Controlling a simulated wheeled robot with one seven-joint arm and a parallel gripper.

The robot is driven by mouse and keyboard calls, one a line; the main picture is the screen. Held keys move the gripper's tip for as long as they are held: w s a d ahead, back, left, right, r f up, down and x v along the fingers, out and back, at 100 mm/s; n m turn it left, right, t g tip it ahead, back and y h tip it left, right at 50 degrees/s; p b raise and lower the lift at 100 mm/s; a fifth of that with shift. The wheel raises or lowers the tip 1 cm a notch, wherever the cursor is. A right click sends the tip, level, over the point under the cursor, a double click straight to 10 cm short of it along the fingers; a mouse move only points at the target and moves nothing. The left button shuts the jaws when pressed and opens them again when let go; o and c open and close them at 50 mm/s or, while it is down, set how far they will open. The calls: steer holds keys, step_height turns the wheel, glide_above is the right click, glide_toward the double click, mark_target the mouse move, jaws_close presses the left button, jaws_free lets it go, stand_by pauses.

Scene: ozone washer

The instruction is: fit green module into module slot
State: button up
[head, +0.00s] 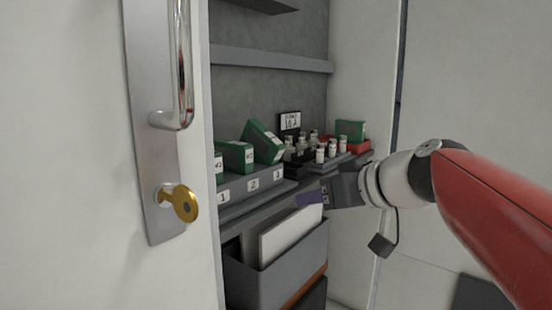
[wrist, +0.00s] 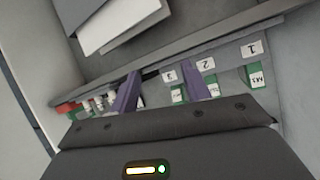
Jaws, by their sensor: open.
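Three green modules with white labels stand in a grey rack (head: 235,198) on the cabinet shelf, behind the numbers 1, 2 and 3. The module at 1 (head: 218,167) is partly cut off by the door, and the module at 2 (head: 236,156) sits low. The module at 3 (head: 263,142) stands higher and is tilted. In the wrist view the module at 3 (wrist: 177,95) shows between the purple fingers. My gripper (head: 308,199) is open and empty, in front of the shelf edge, right of and below the rack. It also shows in the wrist view (wrist: 160,74).
Dark racks of small vials (head: 318,150) stand right of the modules, with a red tray (head: 358,145) holding another green box (head: 350,130) beyond. A grey bin (head: 280,270) with white panels is below. The open door (head: 165,100) with a key stands left.

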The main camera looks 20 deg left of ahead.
mark_target(261, 127)
steer(key=w+a+r+n+y+b, duration=0.1)
steer(key=w+a+r+n+y, duration=0.4)
steer(key=r, duration=0.6)
steer(key=shift+m+y, duration=0.3)
steer(key=shift+y, duration=0.2)
steer(key=p+x, duration=0.1)
steer(key=x, duration=0.4)
steer(key=p+x, duration=0.1)
steer(key=x, duration=0.1)
steer(key=shift+w+a+f+p, duration=0.3)
steer(key=shift+w+a+f, duration=0.1)
steer(key=shift+w+a, duration=0.1)
steer(key=shift+a, duration=0.2)
jaws_close()
